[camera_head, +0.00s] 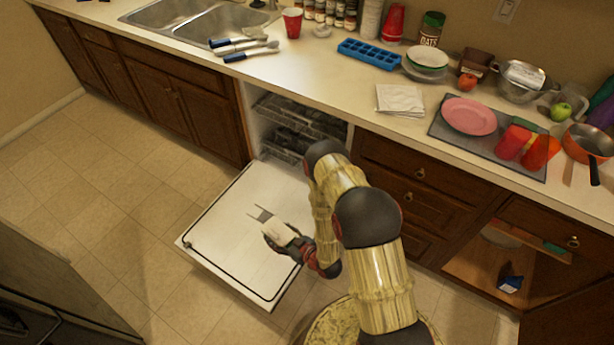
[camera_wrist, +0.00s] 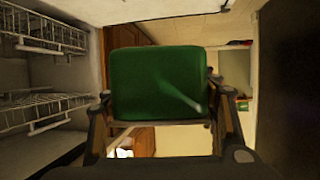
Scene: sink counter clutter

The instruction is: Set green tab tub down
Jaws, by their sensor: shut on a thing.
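The green tab tub (camera_wrist: 160,83) fills the middle of the wrist view, with its green face toward the camera. My gripper (camera_wrist: 160,110) is shut on it, one finger at each side. In the head view my gripper (camera_head: 290,240) is over the open dishwasher door (camera_head: 225,240). A pale block shows at its fingertips there, but no green face is visible. I cannot tell from this angle whether the tub touches the door.
The dishwasher racks (camera_head: 300,118) stand inside the open machine, and also show at the left of the wrist view (camera_wrist: 45,105). The counter holds a sink (camera_head: 205,22), a blue ice tray (camera_head: 369,53), napkins (camera_head: 400,99) and a pink plate (camera_head: 468,116). Floor left of the door is clear.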

